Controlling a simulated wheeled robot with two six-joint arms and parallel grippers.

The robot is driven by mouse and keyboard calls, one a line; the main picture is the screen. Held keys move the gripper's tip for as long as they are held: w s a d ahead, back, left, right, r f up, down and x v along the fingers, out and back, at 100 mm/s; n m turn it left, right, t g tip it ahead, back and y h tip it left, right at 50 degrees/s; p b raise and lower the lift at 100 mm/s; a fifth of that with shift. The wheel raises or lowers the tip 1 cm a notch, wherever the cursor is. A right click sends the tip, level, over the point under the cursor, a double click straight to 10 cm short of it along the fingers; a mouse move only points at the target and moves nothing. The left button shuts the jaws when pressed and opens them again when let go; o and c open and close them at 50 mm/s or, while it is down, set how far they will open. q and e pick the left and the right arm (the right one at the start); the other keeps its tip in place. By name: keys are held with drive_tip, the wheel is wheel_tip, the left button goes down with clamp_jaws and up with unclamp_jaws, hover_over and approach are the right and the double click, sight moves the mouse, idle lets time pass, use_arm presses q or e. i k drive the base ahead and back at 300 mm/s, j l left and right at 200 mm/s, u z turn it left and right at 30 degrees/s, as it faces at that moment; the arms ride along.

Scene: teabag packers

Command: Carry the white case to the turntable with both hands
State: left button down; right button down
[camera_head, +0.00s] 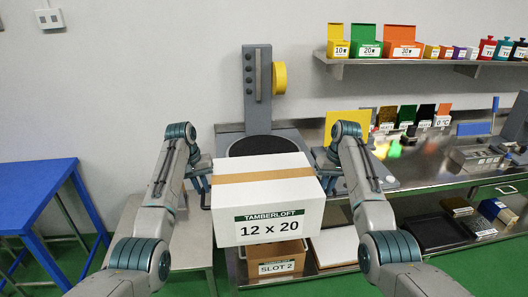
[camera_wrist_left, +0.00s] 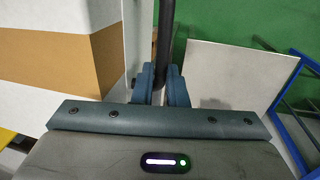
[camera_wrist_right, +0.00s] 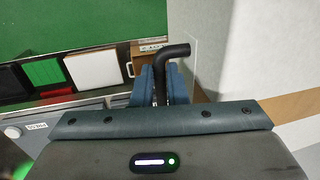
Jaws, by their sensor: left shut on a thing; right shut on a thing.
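The white case (camera_head: 268,190), with brown tape across its top and a "TAMBERLOFT 12 x 20" label on its front, hangs between my arms. My left gripper (camera_head: 204,184) is shut on a black handle (camera_wrist_left: 165,40) on the case's left side. My right gripper (camera_head: 328,180) is shut on another black handle (camera_wrist_right: 174,52) on its right side. The case looks about level. The dark round turntable (camera_head: 262,144) lies behind the case's top edge, at the foot of a grey post (camera_head: 257,95); its front part is hidden by the case.
A steel bench (camera_head: 425,165) with small colored items runs right of the turntable. Below the case is a brown "SLOT 2" box (camera_head: 277,266) on a lower shelf. A pale table (camera_head: 190,240) stands at left, with a blue table (camera_head: 38,185) beyond. A wall shelf (camera_head: 430,62) holds boxes.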

sight(264, 151)
drive_tip(key=i, duration=1.6)
